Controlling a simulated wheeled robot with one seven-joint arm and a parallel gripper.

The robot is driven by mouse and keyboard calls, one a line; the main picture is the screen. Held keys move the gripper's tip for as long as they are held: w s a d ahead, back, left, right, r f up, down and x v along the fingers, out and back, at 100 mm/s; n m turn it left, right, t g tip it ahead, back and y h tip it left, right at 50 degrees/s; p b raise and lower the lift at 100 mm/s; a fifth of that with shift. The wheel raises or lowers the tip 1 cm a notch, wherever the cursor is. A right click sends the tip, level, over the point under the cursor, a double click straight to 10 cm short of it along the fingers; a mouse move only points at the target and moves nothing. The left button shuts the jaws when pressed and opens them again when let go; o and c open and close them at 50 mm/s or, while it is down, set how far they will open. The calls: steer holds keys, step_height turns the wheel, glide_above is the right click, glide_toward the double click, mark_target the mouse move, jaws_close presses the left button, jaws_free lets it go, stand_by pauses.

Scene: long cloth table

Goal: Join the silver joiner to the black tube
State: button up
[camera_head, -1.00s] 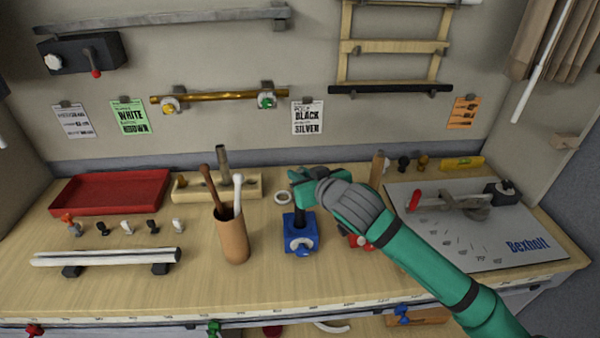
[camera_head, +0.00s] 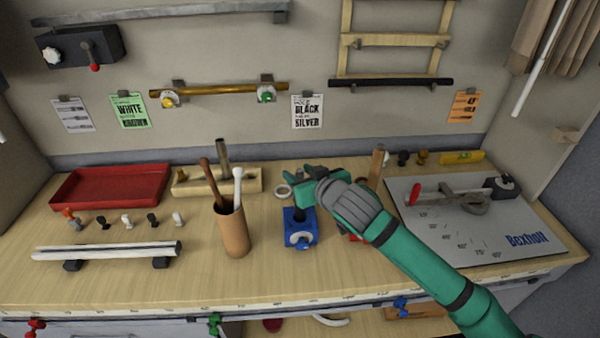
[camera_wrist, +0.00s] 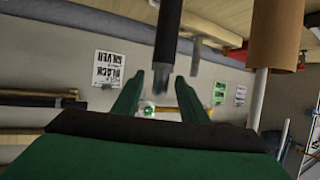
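The black tube (camera_head: 300,214) stands upright in the blue vise (camera_head: 300,238). In the wrist view the black tube (camera_wrist: 167,35) enters from the top edge. A small grey forked piece (camera_wrist: 162,77) sits at its end; it looks like the silver joiner, but how deep it sits is unclear. My gripper (camera_head: 312,178) is at the top of the tube in the head view. In the wrist view my gripper's fingers (camera_wrist: 158,97) are spread, with clear gaps either side of the grey piece. They appear empty. The fingers partly hide the tube's top in the head view.
A brown cup (camera_head: 232,232) with sticks stands left of the vise. A wooden block (camera_head: 217,183) holds an upright grey tube behind it. A white ring (camera_head: 283,191) lies beside the vise. A red clamp and wooden post stand close under my arm.

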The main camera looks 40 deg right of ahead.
steer(key=v, duration=1)
steer(key=shift+s+r, duration=0.2)
steer(key=shift+s, duration=0.15)
stand_by(0.3)
